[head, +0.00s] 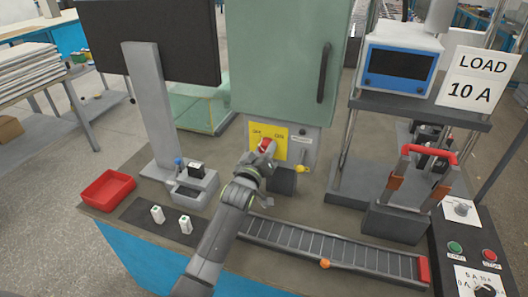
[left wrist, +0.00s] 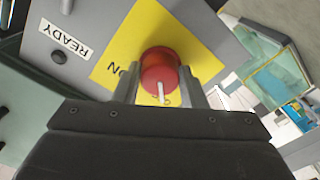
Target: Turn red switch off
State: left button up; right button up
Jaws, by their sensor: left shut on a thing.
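The red switch (left wrist: 160,72) is a round red knob with a white pointer line, on a yellow plate (left wrist: 118,68) marked ON. In the head view the red switch (head: 266,145) sits on the yellow plate (head: 282,150), below the green cabinet, with ON at the plate's right and a second word at its left. My left gripper (left wrist: 165,90) is shut on the red switch, one finger on each side. In the head view my left gripper (head: 262,155) covers part of the plate. The white line points toward the gripper's palm. My right gripper is not in view.
A READY label (left wrist: 64,40) is beside the plate. The green cabinet (head: 280,60) stands behind. A conveyor (head: 330,252) with an orange ball (head: 325,264), a red bin (head: 108,190) and a dark mat with two white pieces (head: 157,214) are on the bench. A red-handled device (head: 430,152) is at right.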

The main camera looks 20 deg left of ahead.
pick_arm(q)
jog(key=o, duration=1)
jog(key=shift+s, duration=0.1)
jog(key=s, duration=0.5)
jog(key=s+b, duration=0.1)
jog(key=s, duration=1.1)
jog(key=shift+s+a+b, duration=0.1)
jog(key=shift+a+b, duration=0.2)
jog(key=shift+b, duration=0.05)
